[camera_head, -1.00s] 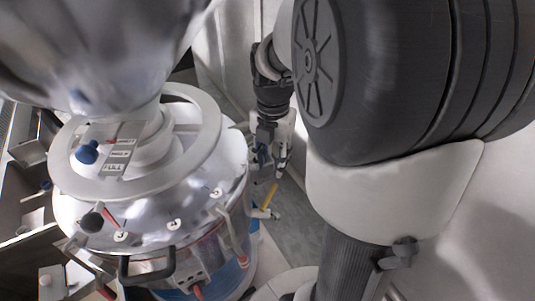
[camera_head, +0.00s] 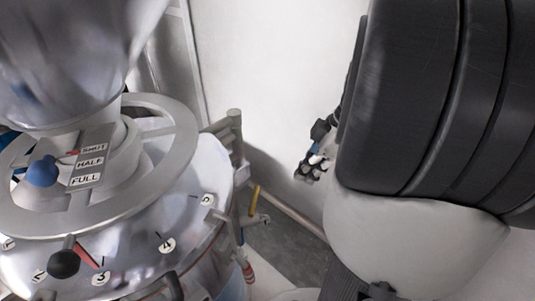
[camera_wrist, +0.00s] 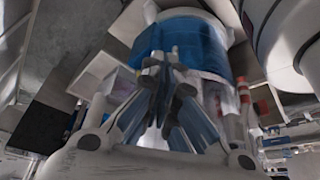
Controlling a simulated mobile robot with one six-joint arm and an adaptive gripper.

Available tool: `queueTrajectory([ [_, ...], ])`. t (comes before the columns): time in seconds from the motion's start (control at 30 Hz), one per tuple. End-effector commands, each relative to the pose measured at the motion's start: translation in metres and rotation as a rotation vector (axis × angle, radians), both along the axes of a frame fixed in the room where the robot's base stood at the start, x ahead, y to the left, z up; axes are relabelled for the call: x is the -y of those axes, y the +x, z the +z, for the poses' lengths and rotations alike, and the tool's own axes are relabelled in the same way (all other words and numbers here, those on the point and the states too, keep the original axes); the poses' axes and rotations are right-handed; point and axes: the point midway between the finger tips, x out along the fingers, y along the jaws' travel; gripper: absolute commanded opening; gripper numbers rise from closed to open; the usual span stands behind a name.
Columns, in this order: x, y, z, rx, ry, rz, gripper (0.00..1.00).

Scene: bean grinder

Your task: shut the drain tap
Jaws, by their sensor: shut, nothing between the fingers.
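A yellow lever (camera_head: 254,199), which looks like the handle of the drain tap, stands nearly upright at the right side of the grinder's metal body. A small grey pipe end (camera_head: 262,219) shows beside its foot. My gripper (camera_head: 308,172) is up and to the right of the lever, apart from it, near the white wall. Its fingers are shut and empty; they also show in the wrist view (camera_wrist: 165,85), in front of the grinder's blue band (camera_wrist: 185,45). I cannot make out the yellow lever in the wrist view.
The grinder's grey ring (camera_head: 180,180) and numbered dome (camera_head: 130,255) fill the left. A blue knob (camera_head: 42,172) sits by the SHUT, HALF and FULL labels. A grey post (camera_head: 236,135) rises behind the lever. Grey floor (camera_head: 290,252) is free on the right.

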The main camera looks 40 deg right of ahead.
Motion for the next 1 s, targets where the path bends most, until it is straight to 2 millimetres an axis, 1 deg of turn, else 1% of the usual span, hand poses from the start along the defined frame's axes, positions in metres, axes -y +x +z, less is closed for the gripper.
queueTrajectory([
  [0.17,-0.006,0.006,-0.020,0.000,0.005,-0.003,0.00],
  [0.4,-0.018,0.021,-0.069,-0.002,0.005,0.001,0.00],
  [0.53,-0.024,0.029,-0.093,-0.002,0.004,0.001,0.00],
  [0.57,-0.026,0.032,-0.096,-0.001,0.003,0.002,0.00],
  [0.6,-0.031,0.039,-0.092,0.001,0.001,0.005,0.00],
  [0.73,-0.041,0.052,-0.091,0.001,-0.001,0.005,0.00],
  [0.87,-0.047,0.058,-0.090,0.000,-0.001,0.002,0.00],
  [1.0,-0.048,0.060,-0.090,0.000,0.000,0.000,0.00],
])
